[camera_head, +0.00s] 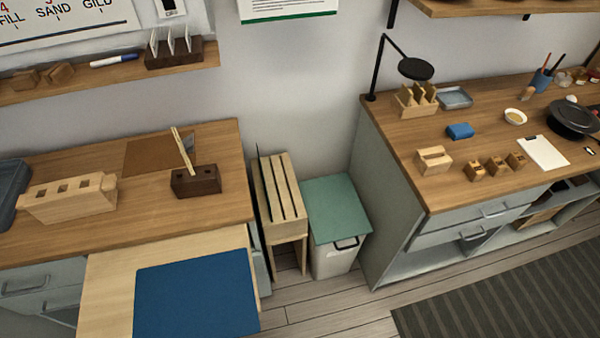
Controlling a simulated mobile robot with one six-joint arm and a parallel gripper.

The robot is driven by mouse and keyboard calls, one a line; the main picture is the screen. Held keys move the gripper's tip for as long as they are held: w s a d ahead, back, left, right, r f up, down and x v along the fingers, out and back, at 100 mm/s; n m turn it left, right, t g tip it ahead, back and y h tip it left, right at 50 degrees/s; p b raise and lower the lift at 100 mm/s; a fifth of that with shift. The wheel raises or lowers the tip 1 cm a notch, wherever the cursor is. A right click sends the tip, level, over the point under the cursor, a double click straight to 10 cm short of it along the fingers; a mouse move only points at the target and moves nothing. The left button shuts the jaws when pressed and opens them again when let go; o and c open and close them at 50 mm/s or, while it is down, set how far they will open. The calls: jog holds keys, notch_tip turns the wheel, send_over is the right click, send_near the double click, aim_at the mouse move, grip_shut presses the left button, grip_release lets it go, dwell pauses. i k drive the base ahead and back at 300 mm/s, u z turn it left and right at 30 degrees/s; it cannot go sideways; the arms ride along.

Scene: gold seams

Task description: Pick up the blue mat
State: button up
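The blue mat (196,294) lies flat on a pale wooden pull-out board (108,290) at the lower left. The board juts out from the front of the left bench. The mat's near edge is cut off by the bottom of the picture, and nothing lies on the part that shows. My gripper is not in view.
The left bench (110,212) bears a pale slotted wooden block (68,198) and a dark block (196,181) with sticks. A slatted wooden stand (280,190) and a green-lidded bin (337,208) fill the gap between benches. A striped rug (510,295) lies at lower right.

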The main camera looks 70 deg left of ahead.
aim_at(209, 295)
jog(key=u, duration=0.85)
jog(key=k, duration=0.1)
jog(key=u, duration=2.05)
jog(key=i, duration=0.95)
jog(key=u, duration=1.65)
